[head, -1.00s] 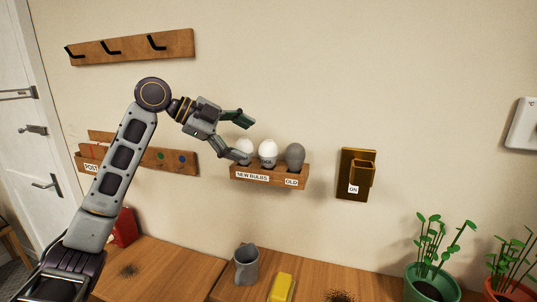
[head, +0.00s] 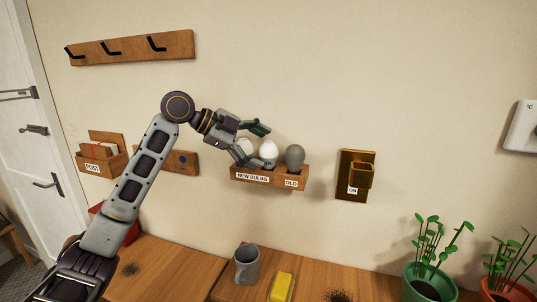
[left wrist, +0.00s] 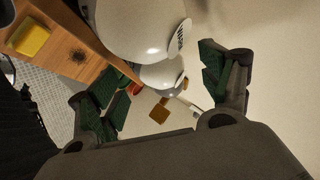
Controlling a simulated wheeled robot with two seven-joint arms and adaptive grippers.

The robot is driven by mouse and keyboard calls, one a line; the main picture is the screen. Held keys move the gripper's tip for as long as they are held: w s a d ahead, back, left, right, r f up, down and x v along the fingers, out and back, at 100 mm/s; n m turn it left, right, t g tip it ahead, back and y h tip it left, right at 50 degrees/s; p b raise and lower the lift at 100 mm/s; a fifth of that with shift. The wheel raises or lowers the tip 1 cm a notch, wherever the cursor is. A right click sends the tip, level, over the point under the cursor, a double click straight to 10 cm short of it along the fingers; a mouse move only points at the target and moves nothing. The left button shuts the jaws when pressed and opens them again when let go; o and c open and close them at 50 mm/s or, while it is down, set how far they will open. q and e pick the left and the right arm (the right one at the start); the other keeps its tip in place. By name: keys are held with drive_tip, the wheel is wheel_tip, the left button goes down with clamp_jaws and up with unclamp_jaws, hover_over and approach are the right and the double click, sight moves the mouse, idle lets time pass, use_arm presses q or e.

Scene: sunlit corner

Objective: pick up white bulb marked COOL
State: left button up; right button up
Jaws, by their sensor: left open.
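Two white bulbs stand in a small wooden wall rack (head: 270,182) labelled NEW BULBS and OLD. The left white bulb (head: 246,146) is partly hidden by my gripper; the middle white bulb (head: 268,151) shows better. A grey bulb (head: 295,155) stands at the OLD end. My left gripper (head: 263,145) is open and empty, reaching in from the left at the white bulbs. A farther white bulb (left wrist: 160,74) appears between the open fingers. My right gripper is out of view.
A brass wall box (head: 357,175) marked ON is right of the rack. A POST box (head: 98,160) and hook rail (head: 132,46) are left. The bench below holds a grey mug (head: 246,264), yellow block (head: 281,288) and potted plants (head: 430,278). Wall above the rack is clear.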

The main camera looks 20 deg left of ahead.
use_arm(q)
drive_tip(key=shift+x, duration=0.75)
drive_tip(key=c, duration=1.1)
drive_tip(key=shift+c, duration=0.5)
drive_tip(key=shift+r, duration=0.2)
drive_tip(key=shift+c, duration=0.6)
drive_tip(key=shift+r, duration=4.8)
